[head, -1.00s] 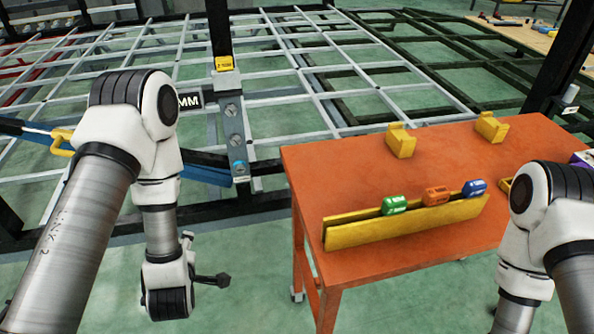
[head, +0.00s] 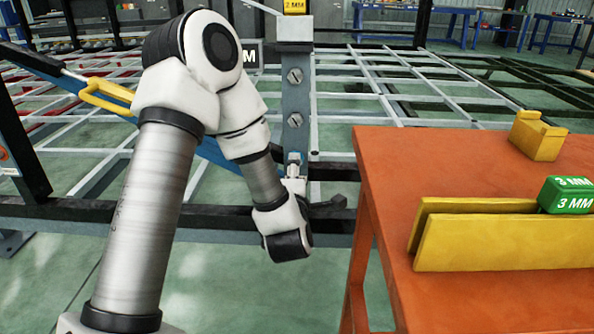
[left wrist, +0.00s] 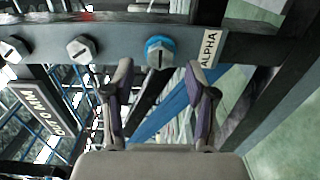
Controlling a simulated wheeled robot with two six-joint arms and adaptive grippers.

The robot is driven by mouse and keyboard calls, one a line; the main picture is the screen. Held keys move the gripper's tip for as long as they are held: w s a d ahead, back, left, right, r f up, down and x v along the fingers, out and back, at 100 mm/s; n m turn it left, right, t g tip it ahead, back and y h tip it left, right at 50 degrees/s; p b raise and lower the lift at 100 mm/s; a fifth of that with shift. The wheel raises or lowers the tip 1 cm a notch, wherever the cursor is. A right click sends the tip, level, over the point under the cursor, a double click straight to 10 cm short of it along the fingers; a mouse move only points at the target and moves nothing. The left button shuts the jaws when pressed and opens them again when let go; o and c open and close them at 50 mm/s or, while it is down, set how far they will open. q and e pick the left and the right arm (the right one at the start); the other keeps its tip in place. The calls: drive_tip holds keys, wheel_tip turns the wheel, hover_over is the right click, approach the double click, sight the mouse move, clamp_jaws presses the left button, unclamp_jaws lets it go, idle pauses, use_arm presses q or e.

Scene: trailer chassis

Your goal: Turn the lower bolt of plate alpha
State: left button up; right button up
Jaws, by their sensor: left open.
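Plate alpha (head: 295,100) is an upright blue-grey plate at the middle top of the head view. Two hex bolts (head: 295,76) (head: 295,120) show on it, one above the other. The lower bolt (left wrist: 159,52) has a blue ring around it and sits beside the ALPHA label (left wrist: 210,48) in the left wrist view. In the head view its spot (head: 294,158) is just above my left wrist. My left gripper (left wrist: 163,78) is open and empty, its fingers apart on either side of the lower bolt's line, short of it. The head view mostly hides this gripper behind the wrist.
An orange table (head: 385,185) stands at the right with a yellow rack (head: 500,240), a green 3 MM block (head: 567,195) and a yellow holder (head: 537,135). A dark frame beam (head: 75,210) runs below the plate. A yellow 2 MM block (head: 295,7) sits above it.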

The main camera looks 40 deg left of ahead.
use_arm(q)
drive_tip(key=x, duration=0.3)
drive_tip(key=shift+w+a, duration=0.25)
drive_tip(key=shift+w, duration=0.05)
clamp_jaws()
